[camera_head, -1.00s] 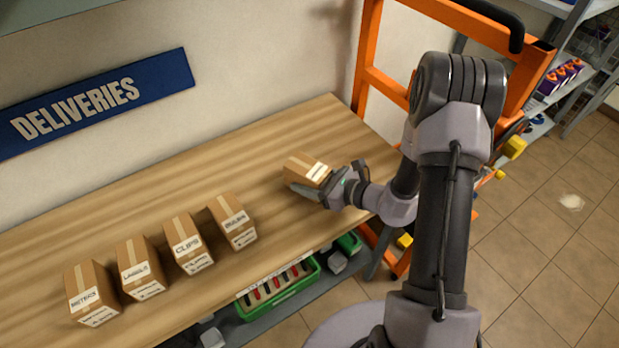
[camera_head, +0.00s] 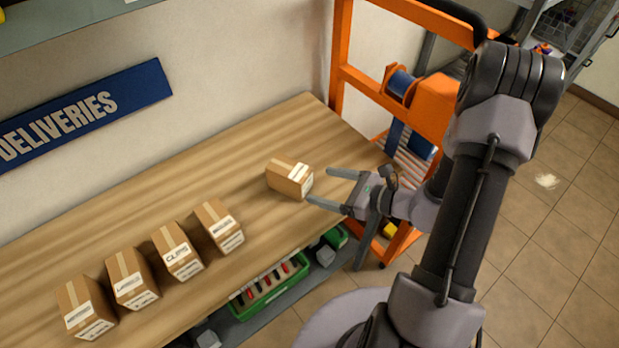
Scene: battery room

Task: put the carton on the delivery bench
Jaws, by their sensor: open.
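A small brown carton (camera_head: 283,177) with a white label sits on the wooden delivery bench (camera_head: 235,158), toward its right end. A blue DELIVERIES sign (camera_head: 85,112) is on the wall behind the bench. My gripper (camera_head: 318,186) is open and empty to the right of the carton, near the bench's front right edge. Its two fingers point left toward the carton, and the carton stands clear of the space between them.
A row of several labelled cartons (camera_head: 178,250) stands along the front left of the bench. Below the bench is a green bin (camera_head: 262,308) on a shelf. An orange frame (camera_head: 343,50) stands at the bench's right end. Tiled floor (camera_head: 540,260) lies open at the right.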

